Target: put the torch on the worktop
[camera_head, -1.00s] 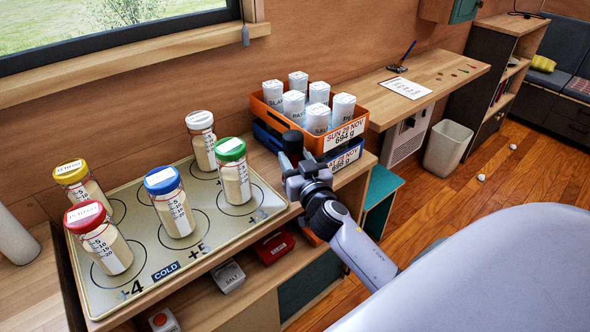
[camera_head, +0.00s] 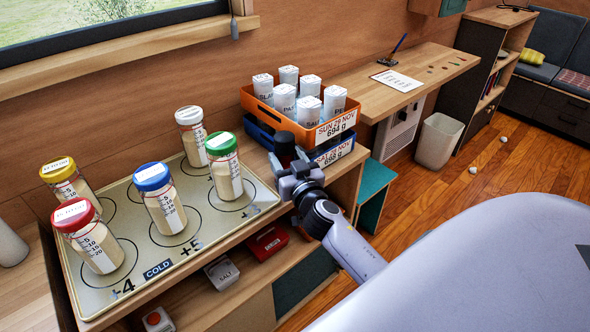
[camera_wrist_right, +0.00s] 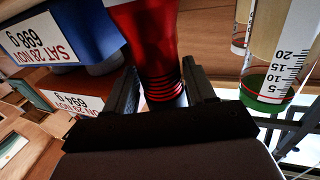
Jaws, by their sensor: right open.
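The torch (camera_head: 284,146) shows in the head view as a dark upright cylinder at the front corner of the blue crate. In the right wrist view it has a red, ribbed body (camera_wrist_right: 152,45). My right gripper (camera_head: 293,176) is open, its fingers on either side of the torch; the wrist view also shows the gripper (camera_wrist_right: 163,85) around it. The torch's lower end is hidden by the gripper in the head view, so I cannot tell what it rests on. The wooden worktop (camera_head: 262,160) runs under the tray and the crates. My left gripper is not in view.
A metal tray (camera_head: 205,240) with several lidded jars lies left of my gripper. An orange crate (camera_head: 262,107) of white containers sits on a blue crate (camera_head: 330,155) just behind. A lower shelf holds small boxes, including a red one (camera_head: 268,240). Bare worktop is narrow here.

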